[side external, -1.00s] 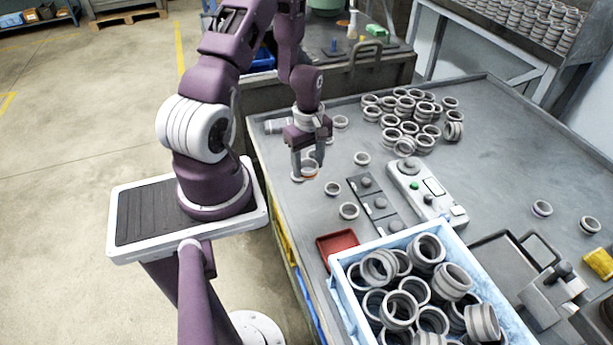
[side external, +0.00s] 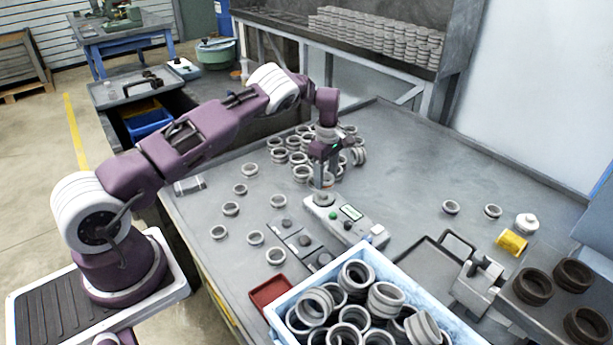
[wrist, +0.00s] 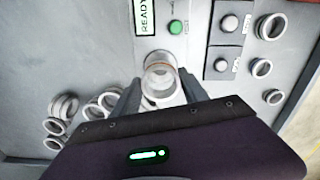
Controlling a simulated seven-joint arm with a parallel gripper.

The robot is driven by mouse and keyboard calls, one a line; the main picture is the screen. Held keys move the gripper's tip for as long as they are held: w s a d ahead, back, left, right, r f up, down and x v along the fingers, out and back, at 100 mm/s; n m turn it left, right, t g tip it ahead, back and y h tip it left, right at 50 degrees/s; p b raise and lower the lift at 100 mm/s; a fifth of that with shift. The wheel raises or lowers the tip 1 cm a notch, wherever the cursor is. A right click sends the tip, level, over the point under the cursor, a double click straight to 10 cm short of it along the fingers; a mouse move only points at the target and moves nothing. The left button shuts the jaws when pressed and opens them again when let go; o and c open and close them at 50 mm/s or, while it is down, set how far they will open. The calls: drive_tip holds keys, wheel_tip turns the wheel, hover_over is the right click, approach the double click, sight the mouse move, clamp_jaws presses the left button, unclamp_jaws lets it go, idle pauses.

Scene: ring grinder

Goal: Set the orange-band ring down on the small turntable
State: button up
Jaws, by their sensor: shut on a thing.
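My gripper (side external: 325,180) is shut on the orange-band ring, over the far end of the grey control unit (side external: 352,222). In the wrist view the ring (wrist: 160,68) sits between the fingertips (wrist: 163,95), with a thin orange line around it. The small turntable (side external: 321,200) is the round grey disc at that end of the unit, just below the fingertips. The ring hides most of the turntable in the wrist view, and I cannot tell whether they touch.
The control unit has a green button (wrist: 176,27) and a READY display (wrist: 145,17). Grey rings (side external: 300,173) crowd behind the gripper; several lie loose to the left. A blue crate (side external: 440,310) of rings and a red tray (side external: 268,292) stand in front.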

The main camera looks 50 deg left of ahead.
sight(325, 194)
drive_tip(key=shift+f, duration=2.3)
drive_tip(key=o, duration=1.7)
drive_tip(key=shift+c, duration=0.2)
wheel_tip(325, 194, up, 7)
